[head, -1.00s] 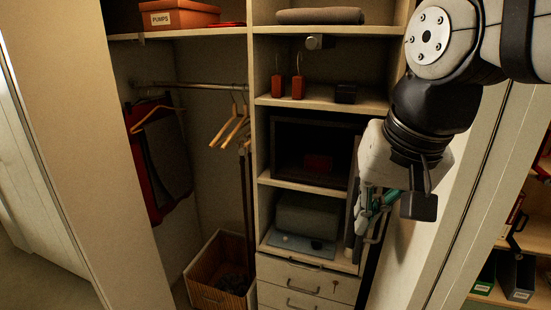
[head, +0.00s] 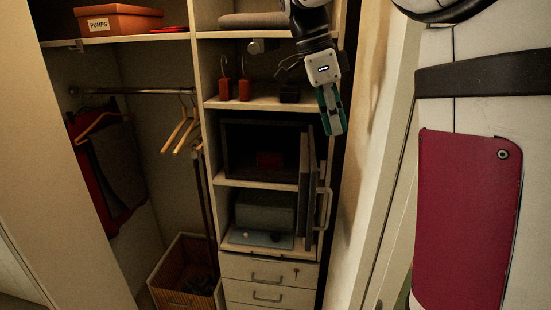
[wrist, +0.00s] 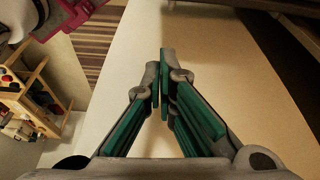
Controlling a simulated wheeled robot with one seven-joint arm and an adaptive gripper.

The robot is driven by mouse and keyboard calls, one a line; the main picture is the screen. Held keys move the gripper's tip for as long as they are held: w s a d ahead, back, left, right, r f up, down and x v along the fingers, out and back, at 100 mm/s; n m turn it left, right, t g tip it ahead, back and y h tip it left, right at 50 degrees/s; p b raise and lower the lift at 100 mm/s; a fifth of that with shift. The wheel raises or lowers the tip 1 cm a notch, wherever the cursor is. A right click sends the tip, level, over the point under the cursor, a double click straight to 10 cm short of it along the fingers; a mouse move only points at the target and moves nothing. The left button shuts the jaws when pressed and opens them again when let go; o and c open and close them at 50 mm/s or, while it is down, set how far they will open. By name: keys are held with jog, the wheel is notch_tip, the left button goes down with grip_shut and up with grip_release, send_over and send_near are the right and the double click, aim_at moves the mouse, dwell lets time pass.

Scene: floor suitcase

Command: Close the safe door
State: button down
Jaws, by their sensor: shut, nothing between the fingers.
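The safe (head: 262,133) is a dark box in the middle compartment of the shelf column, with a small red item inside. Its grey door (head: 305,190) stands swung open at the right side, seen nearly edge-on, with a pale handle (head: 325,208) on its right face. My gripper (head: 333,130) is above the door's top and a little right of it, fingers pointing down. The green-padded fingers are shut and empty, and it cannot be told whether they touch the door. In the wrist view, the shut fingertips (wrist: 161,75) are over a pale surface; the door is not recognisable there.
Red padlocks (head: 234,88) stand on the shelf above the safe. Drawers (head: 268,275) are below. A pale panel (head: 375,160) stands close at the right of the shelf column. A basket (head: 187,272) is at the lower left.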

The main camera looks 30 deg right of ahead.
aim_at(313, 181)
notch_tip(313, 181, down, 9)
jog(key=p, duration=0.3)
jog(key=shift+w+a+f+m, duration=0.15)
jog(key=shift+w+m, duration=0.15)
dwell(0.5)
